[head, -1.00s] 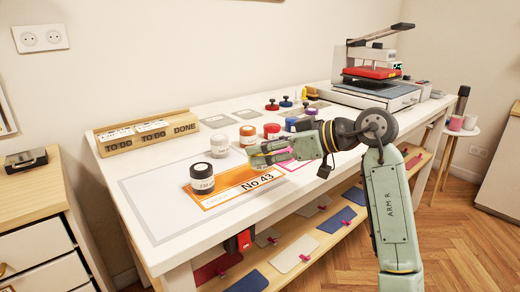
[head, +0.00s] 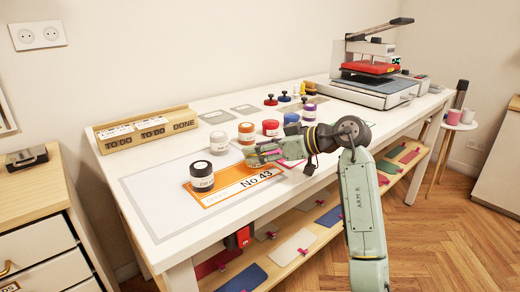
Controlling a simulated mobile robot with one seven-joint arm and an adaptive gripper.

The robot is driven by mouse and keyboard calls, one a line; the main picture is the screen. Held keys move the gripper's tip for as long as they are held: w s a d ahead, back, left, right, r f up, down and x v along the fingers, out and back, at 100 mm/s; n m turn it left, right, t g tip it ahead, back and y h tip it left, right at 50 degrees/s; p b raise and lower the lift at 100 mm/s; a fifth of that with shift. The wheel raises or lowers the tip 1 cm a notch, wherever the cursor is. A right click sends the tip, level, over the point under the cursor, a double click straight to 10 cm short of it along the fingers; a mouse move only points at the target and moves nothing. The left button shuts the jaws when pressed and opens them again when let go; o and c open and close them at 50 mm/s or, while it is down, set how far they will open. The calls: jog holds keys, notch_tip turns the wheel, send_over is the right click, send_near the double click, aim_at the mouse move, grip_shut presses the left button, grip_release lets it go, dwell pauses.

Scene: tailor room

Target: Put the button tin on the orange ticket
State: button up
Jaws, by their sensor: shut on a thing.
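The orange ticket (head: 213,198), marked No 43, lies flat on the white table. My gripper (head: 256,160) is low over the ticket's right end, beside a pink ticket (head: 292,164). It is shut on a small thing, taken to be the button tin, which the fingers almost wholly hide. I cannot tell whether that thing touches the ticket.
White (head: 219,142), orange (head: 246,133), red (head: 270,128) and blue (head: 291,121) jars stand behind my gripper. A wooden TO DO/DONE rack (head: 147,130) is at the back left. A press (head: 372,75) stands at the far right end. The table's front left is clear.

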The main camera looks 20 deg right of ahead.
jog(key=o, duration=1.2)
jog(key=b+v, duration=0.1)
jog(key=v, duration=1.1)
jog(key=shift+r+b, duration=0.15)
jog(key=shift+b, duration=0.2)
